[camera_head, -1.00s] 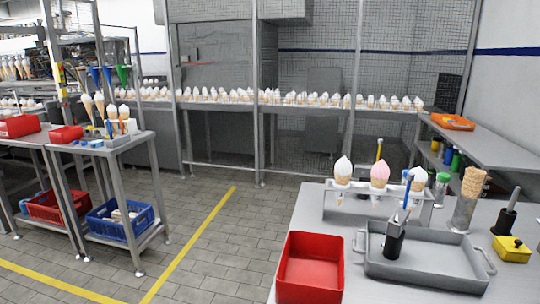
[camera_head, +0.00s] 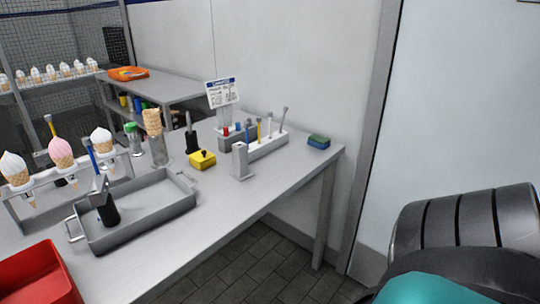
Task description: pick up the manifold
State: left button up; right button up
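I cannot tell for certain which thing is the manifold. A grey block-like rack (camera_head: 266,146) with several upright coloured and grey-topped rods stands towards the far right part of the metal table (camera_head: 225,200). A small upright grey block (camera_head: 241,161) stands just in front of it. A black cylinder (camera_head: 109,212) with a grey upper part and a blue rod stands in the grey tray (camera_head: 150,220). Neither of my grippers is in view.
A red bin (camera_head: 38,278) is at the lower left. A cone stand (camera_head: 100,178) holds several cones behind the tray. A yellow box (camera_head: 202,160), a sign (camera_head: 221,92) and a green-and-blue sponge (camera_head: 318,141) are on the table. Its front right surface is clear.

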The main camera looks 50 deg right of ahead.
aim_at(241, 173)
jog(key=z, duration=1.45)
jog(key=l+u, duration=0.1)
jog(key=u, duration=0.25)
jog(key=i+l+u, duration=0.1)
jog(key=u, duration=0.25)
jog(key=l+u, duration=0.1)
jog(key=u, duration=0.3)
jog(key=l+u, duration=0.3)
jog(key=l, duration=0.15)
jog(key=i+l+u, duration=0.1)
jog(key=l+u, duration=0.15)
jog(key=l, duration=0.2)
